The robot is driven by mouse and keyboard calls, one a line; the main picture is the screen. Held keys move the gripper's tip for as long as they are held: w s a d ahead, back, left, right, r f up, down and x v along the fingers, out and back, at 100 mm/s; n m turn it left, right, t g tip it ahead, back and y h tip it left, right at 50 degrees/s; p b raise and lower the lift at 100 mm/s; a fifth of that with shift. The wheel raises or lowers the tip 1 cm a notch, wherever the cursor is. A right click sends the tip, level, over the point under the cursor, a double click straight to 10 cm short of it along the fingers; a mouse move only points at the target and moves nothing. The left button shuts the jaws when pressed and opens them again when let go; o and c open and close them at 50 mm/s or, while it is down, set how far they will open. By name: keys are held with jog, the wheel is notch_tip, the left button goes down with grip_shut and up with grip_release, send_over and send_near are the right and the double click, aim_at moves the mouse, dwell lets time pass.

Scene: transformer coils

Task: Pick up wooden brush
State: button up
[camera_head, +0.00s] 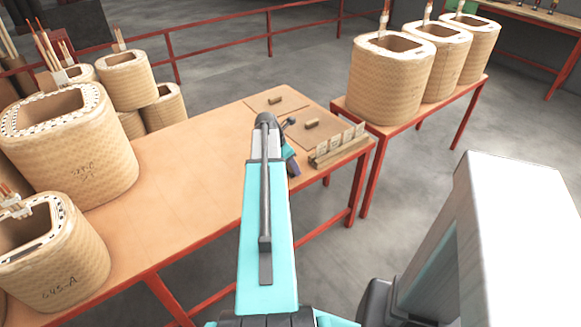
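No wooden brush can be told for certain in the head view. Two small brown wooden pieces lie on thin brown boards at the table's far right end. One is the farther piece (275,99) and the other is the nearer piece (311,123); both are too small to tell if either is a brush. My turquoise arm reaches forward over the table. Its wrist end (291,160) shows just right of the arm, close to the nearer board. The gripper fingers are hidden or too small to make out, and I see nothing held.
The wooden table (190,190) has red legs and a bare middle. Large woven coils, such as the front one (80,165), crowd its left side. A slotted wooden rack (340,148) stands at its right edge. Three coils stand on another table (455,100) at right.

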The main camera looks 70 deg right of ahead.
notch_tip(320, 180, up, 2)
jog(key=shift+r, duration=0.2)
jog(key=shift+s+a+r, duration=0.1)
jog(key=shift+a+r, duration=0.1)
jog(key=shift+a, duration=0.05)
jog(key=s+a+r+p, duration=0.1)
jog(key=s+a+p, duration=0.1)
jog(key=a, duration=0.4)
jog(key=s+a+p, duration=0.3)
jog(key=a+p, duration=0.1)
jog(key=a, duration=0.1)
jog(key=shift+a+r+p, duration=0.35)
jog(key=shift+a+p, duration=0.05)
jog(key=p, duration=0.5)
jog(key=shift+s+a, duration=0.15)
jog(key=shift+s, duration=0.05)
jog(key=p, duration=0.3)
jog(key=a+p, duration=0.1)
jog(key=p, duration=0.3)
jog(key=shift+s+a, duration=0.2)
jog(key=shift+s, duration=0.1)
jog(key=shift+s+a+f+p, duration=0.15)
jog(key=shift+a+p, duration=0.2)
jog(key=shift+p, duration=0.9)
